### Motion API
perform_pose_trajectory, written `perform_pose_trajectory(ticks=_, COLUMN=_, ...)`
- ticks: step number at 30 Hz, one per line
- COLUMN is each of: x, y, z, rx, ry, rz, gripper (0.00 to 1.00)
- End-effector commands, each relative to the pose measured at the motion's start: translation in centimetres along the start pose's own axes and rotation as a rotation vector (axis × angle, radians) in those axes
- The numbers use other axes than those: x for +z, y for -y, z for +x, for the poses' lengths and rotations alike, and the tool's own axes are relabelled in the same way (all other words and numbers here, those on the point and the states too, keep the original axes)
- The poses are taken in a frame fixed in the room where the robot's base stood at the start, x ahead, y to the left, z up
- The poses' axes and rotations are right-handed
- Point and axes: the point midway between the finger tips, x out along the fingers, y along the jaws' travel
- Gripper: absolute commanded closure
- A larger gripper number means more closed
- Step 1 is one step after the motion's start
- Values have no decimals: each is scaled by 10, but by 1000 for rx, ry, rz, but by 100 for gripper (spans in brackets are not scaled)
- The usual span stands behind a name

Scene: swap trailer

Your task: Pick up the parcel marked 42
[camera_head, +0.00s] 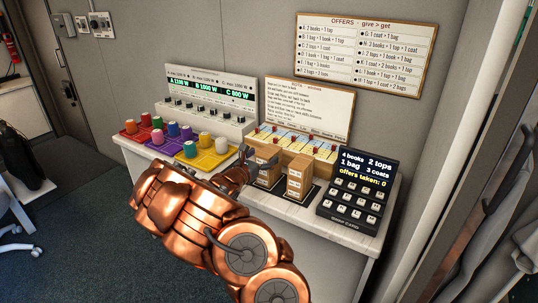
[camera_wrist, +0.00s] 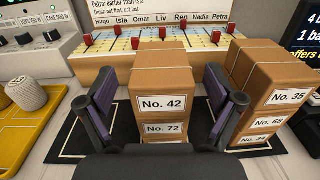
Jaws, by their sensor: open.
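The parcel marked 42 (camera_wrist: 160,75) is a brown box with a white "No. 42" label. It lies on top of a stack, directly on a parcel marked No. 72 (camera_wrist: 165,143). In the head view this stack (camera_head: 270,179) is partly hidden by my gripper (camera_head: 262,158). In the wrist view my gripper (camera_wrist: 162,90) is open, with one dark finger on each side of parcel 42. Gaps show between the fingers and the box; I see no contact.
Close on the right stands another stack, with parcels marked No. 35 (camera_wrist: 290,97), No. 68 (camera_wrist: 268,123) and No. 34. Behind is a sloped board (camera_wrist: 100,55) with red pegs. Left is a yellow tray (camera_wrist: 12,130) with a spool (camera_wrist: 27,93). A keypad panel (camera_head: 356,190) stands right.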

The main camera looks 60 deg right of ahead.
Motion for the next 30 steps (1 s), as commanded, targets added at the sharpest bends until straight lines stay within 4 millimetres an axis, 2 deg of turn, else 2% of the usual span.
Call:
perform_pose_trajectory(ticks=3, x=2, y=3, z=16, rx=-5, ry=-3, rz=0, gripper=8)
perform_pose_trajectory(ticks=9, x=3, y=2, z=31, rx=-2, ry=1, rz=1, gripper=8)
perform_pose_trajectory(ticks=18, x=2, y=1, z=32, rx=-1, ry=2, rz=1, gripper=9)
perform_pose_trajectory(ticks=30, x=2, y=1, z=32, rx=-1, ry=2, rz=1, gripper=51)
